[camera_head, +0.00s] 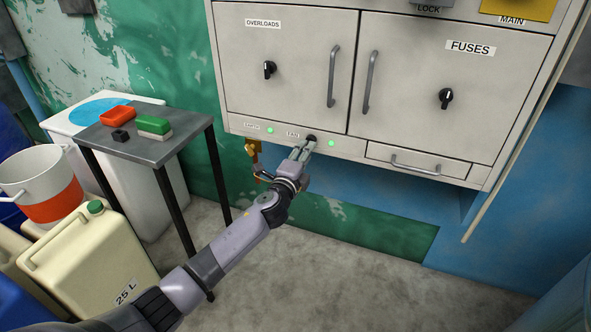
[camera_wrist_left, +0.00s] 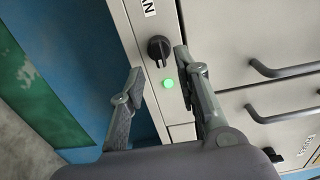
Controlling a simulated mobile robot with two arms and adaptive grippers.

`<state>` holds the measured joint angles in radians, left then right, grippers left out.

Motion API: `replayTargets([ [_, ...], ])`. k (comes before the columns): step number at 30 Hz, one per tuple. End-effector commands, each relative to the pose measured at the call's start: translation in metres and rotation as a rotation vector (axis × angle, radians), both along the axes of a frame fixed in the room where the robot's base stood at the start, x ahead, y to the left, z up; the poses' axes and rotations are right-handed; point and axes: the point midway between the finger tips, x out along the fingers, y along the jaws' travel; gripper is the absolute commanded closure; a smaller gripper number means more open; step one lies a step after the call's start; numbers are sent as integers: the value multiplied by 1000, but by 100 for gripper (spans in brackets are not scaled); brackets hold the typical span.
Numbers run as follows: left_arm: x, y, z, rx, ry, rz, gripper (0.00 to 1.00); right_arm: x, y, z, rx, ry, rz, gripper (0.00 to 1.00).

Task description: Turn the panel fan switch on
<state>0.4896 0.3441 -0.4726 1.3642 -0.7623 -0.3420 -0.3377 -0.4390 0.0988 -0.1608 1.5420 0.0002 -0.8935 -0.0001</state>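The fan switch is a small black rotary knob (camera_head: 311,138) on the lower strip of the grey panel, right of a label reading FAN (camera_head: 292,135). A lit green lamp (camera_head: 331,143) is to its right. In the left wrist view the knob (camera_wrist_left: 158,48) is just beyond my fingertips, with the lit lamp (camera_wrist_left: 168,83) between the fingers. My left gripper (camera_head: 305,147) is at the strip, right below the knob. Its fingers (camera_wrist_left: 159,63) are apart with nothing held; contact with the knob cannot be told. My right gripper is out of view.
Above are two doors with knobs and handles, labelled OVERLOADS (camera_head: 263,23) and FUSES (camera_head: 470,47). A drawer (camera_head: 416,160) is right of the lamp. Another green lamp (camera_head: 270,130) is to the left. A small table (camera_head: 150,150) and containers stand at left.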

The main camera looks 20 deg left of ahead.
Motion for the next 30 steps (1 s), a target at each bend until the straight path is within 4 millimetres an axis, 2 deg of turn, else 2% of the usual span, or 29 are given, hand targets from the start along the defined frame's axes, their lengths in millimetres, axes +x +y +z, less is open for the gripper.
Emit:
replayTargets([
  [9,-60,2,-2,2,2,-2,70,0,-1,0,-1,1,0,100],
  [15,-83,3,-1,1,1,-1,70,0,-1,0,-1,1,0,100],
  [20,-89,3,-1,1,1,0,70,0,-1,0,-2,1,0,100],
  [30,-89,3,0,1,1,0,70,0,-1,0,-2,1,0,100],
])
